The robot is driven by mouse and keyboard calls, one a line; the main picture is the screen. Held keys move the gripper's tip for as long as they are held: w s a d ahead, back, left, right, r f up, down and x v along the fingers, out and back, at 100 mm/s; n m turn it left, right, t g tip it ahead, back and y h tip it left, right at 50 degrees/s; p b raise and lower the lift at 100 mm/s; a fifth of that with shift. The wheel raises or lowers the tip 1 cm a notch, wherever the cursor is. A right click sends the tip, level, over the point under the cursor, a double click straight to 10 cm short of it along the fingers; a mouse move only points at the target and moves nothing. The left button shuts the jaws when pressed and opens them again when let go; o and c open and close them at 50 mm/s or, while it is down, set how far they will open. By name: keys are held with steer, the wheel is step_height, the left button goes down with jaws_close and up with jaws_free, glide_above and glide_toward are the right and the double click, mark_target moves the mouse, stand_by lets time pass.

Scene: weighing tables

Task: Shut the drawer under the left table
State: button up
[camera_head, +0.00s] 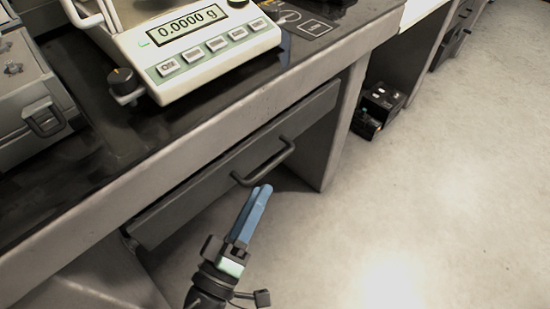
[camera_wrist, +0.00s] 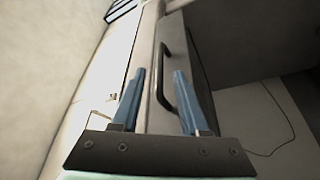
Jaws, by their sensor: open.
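The dark grey drawer (camera_head: 215,179) sits under the edge of the left table (camera_head: 200,132), with a bar handle (camera_head: 268,166) on its front. Its front looks close to the table's frame; I cannot tell how far out it stands. My gripper (camera_head: 264,188) has blue fingers and is just in front of and below the handle. In the wrist view my gripper (camera_wrist: 159,72) is open, its two fingers apart with nothing between them. The handle (camera_wrist: 167,85) shows between and beyond the fingertips, and the drawer front (camera_wrist: 195,65) lies behind it. Contact with the handle cannot be told.
A balance (camera_head: 190,50) reading 0.0000 g stands on the left table, beside a grey case (camera_head: 30,90). A black device (camera_head: 378,107) sits on the floor beyond the table's side panel. The floor (camera_head: 430,190) to the right is clear. A thin cable (camera_wrist: 285,115) shows in the wrist view.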

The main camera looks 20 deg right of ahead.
mark_target(276, 158)
steer(key=b+x, duration=0.1)
steer(key=x, duration=0.7)
steer(key=shift+w+d, duration=0.1)
steer(key=shift+d, duration=0.05)
jaws_close()
stand_by(1.1)
